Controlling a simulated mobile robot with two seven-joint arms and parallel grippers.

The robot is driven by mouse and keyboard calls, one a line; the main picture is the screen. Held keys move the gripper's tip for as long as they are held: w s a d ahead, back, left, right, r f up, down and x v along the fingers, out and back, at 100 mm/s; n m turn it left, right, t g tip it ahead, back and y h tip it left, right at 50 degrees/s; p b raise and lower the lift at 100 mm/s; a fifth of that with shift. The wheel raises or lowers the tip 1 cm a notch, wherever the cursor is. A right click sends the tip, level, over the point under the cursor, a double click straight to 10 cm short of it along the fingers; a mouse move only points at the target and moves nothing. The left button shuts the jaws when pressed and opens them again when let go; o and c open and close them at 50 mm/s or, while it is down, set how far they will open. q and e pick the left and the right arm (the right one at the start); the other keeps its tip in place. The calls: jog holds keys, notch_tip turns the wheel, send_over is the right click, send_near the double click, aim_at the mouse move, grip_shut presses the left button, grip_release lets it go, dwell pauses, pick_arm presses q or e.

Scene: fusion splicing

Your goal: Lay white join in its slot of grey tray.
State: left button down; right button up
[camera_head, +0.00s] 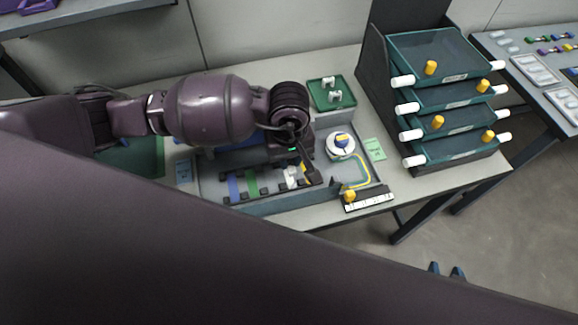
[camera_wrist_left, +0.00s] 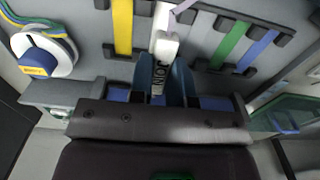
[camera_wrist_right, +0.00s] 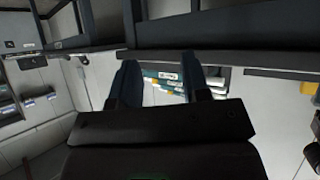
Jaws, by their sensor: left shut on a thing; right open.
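The grey tray (camera_head: 268,204) lies on the table in the head view, and its floor fills much of the left wrist view (camera_wrist_left: 88,22). My left gripper (camera_head: 302,174) is over the tray. In the left wrist view its blue fingers (camera_wrist_left: 161,82) are shut on the white join (camera_wrist_left: 165,46), whose lettering reads JOIN. The join (camera_head: 291,177) lines up between the yellow strip (camera_wrist_left: 122,25) and the green strip (camera_wrist_left: 236,44). I cannot tell whether it touches its slot. My right gripper (camera_head: 446,271) is open and empty, away from the table.
A blue strip (camera_wrist_left: 257,50) lies in the tray, beside the green one. A white spool (camera_head: 340,146) with a blue and yellow top sits at the tray's right. A green tray (camera_head: 331,93) stands behind. A rack of teal drawers (camera_head: 447,99) stands at the right.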

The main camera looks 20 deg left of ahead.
aim_at(289, 169)
pick_arm(q)
jog(key=shift+f, duration=2.3)
jog(key=shift+f, duration=0.15)
jog(key=c, duration=1.1)
grip_release()
notch_tip(289, 169, up, 12)
jog(key=shift+r, duration=0.15)
